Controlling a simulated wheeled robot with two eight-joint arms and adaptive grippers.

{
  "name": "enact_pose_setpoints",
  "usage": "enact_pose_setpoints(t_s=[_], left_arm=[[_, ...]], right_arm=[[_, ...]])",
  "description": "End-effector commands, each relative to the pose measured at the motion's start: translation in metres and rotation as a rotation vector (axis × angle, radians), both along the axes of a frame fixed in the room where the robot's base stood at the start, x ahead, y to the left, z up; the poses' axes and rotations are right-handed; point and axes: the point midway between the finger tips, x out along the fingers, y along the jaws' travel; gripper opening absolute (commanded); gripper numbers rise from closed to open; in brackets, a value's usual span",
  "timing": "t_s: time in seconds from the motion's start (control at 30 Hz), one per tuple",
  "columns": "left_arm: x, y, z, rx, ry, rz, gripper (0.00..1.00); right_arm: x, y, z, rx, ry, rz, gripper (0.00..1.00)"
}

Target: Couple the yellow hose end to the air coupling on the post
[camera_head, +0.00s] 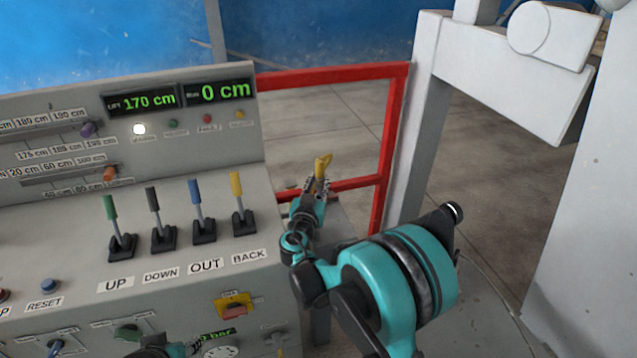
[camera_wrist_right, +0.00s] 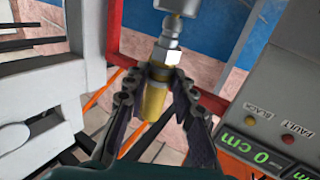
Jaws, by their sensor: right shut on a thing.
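My right gripper (camera_head: 318,187) is shut on the yellow hose end (camera_head: 323,164), which sticks up from between the fingers in the head view, beyond the console's right edge. In the right wrist view the yellow hose end (camera_wrist_right: 153,100) sits between both fingers of the right gripper (camera_wrist_right: 157,88). The silver air coupling (camera_wrist_right: 168,48) is directly above it, roughly in line, under a grey block. I cannot tell whether the two are joined or merely close. The coupling is not distinguishable in the head view. A teal and black part of my left gripper (camera_head: 176,349) shows at the bottom edge; its fingers are unclear.
The grey console (camera_head: 60,235) with several coloured levers fills the left. A red frame (camera_head: 395,130) stands behind my right gripper, with a white-grey machine post (camera_head: 420,110) to its right. Orange hose (camera_wrist_right: 104,90) runs beside the fingers in the wrist view.

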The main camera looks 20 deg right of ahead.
Motion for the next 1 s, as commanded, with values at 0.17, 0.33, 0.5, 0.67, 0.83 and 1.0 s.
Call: enact_pose_setpoints(t_s=[0.17,0.33,0.5,0.67,0.83,1.0], left_arm=[[0.0,0.0,-0.005,0.0,0.0,0.0,0.4],[0.0,0.0,-0.006,0.0,0.0,0.0,0.4],[0.0,0.0,-0.006,0.0,0.0,0.0,0.4],[0.0,0.0,-0.006,0.0,0.0,0.0,0.4],[0.0,0.0,-0.006,0.0,0.0,0.0,0.4],[0.0,0.0,-0.006,0.0,0.0,0.0,0.4]], right_arm=[[0.0,0.0,-0.006,0.0,0.0,0.0,0.0],[0.0,0.0,-0.007,0.0,0.0,0.0,0.46],[0.0,0.0,-0.006,0.0,0.0,0.0,0.49],[-0.001,0.001,-0.007,0.0,0.0,0.0,0.49],[-0.017,0.01,-0.007,0.0,0.0,0.002,0.49],[-0.05,0.027,-0.006,0.0,0.0,0.004,0.49]])
